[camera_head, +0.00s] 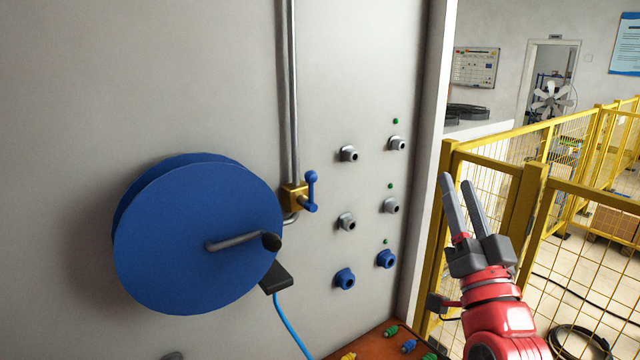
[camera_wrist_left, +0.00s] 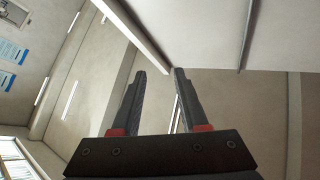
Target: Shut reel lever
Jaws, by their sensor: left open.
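The large blue reel (camera_head: 165,255) is mounted on the grey wall panel at the left of the head view. A crank handle (camera_head: 238,241) with a dark knob sticks out from its face. Right of the reel, a small blue lever (camera_head: 311,188) stands upright on a brass valve (camera_head: 294,196) on a vertical pipe. My left gripper (camera_head: 457,181) is at the right of the head view, well apart from the lever, with its fingers pointing up. It is open and empty, and its fingers also show in the left wrist view (camera_wrist_left: 159,73). My right gripper is out of view.
Several grey and blue sockets (camera_head: 345,279) stick out of the panel between lever and gripper. A black nozzle (camera_head: 276,277) with a blue hose hangs below the reel. Coloured connectors (camera_head: 409,346) lie on an orange-brown surface at the bottom. A yellow fence (camera_head: 528,205) stands behind my left gripper.

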